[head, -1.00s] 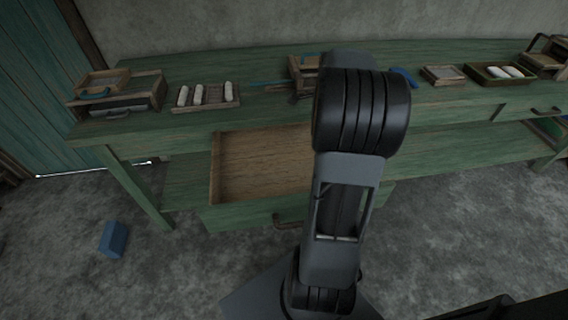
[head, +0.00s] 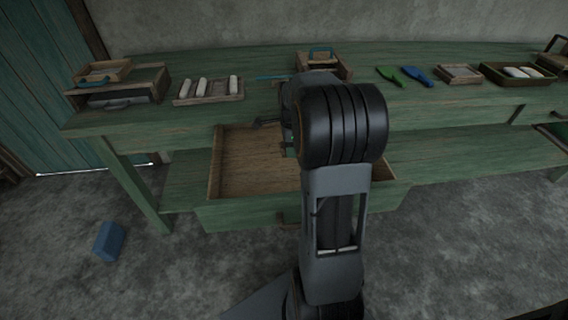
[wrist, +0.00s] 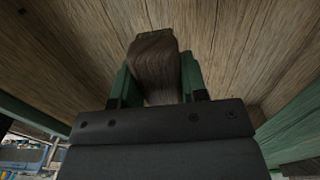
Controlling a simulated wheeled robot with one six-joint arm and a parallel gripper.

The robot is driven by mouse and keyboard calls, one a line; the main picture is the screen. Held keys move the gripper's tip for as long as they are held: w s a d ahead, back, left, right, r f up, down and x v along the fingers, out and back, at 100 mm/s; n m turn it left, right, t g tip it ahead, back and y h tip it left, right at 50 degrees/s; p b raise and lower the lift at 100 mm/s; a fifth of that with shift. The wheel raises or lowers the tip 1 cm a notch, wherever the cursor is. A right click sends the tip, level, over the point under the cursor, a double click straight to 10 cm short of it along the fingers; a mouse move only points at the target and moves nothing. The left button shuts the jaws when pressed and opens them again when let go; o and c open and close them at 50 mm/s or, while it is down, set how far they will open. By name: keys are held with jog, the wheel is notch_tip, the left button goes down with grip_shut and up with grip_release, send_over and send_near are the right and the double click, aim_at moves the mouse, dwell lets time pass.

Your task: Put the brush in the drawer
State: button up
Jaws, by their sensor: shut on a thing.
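The drawer (head: 240,214) is pulled open from under the green bench, with a bare wooden floor visible on its left side. My gripper (wrist: 158,78) has its green fingers shut on the brush (wrist: 153,66), a brown piece seen in the wrist view. The wooden boards of the drawer fill the view behind it. In the head view my arm reaches over the drawer and hides its right part and the brush. I cannot tell whether the brush touches the drawer floor.
The bench top (head: 200,118) holds a tray of white rolls (head: 210,91), a wooden box (head: 325,64), a green tool (head: 390,77), a blue tool (head: 417,76) and a small tray (head: 459,74). A blue block (head: 108,241) lies on the floor at left.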

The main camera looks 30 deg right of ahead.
aim_at(284, 167)
jog(key=shift+w+a+f+b, duration=0.15)
jog(key=shift+w+a+f, duration=0.2)
jog(key=shift+f, duration=0.3)
jog(key=shift+w+a+f+b, duration=0.15)
jog(key=shift+a+f, duration=0.3)
jog(key=shift+f, duration=0.15)
jog(key=shift+w+a+f+b, duration=0.15)
jog(key=shift+f+b, duration=0.4)
jog(key=shift+f, duration=1.1)
jog(key=shift+f, duration=0.15)
jog(key=o, duration=1)
jog(key=shift+c, duration=0.2)
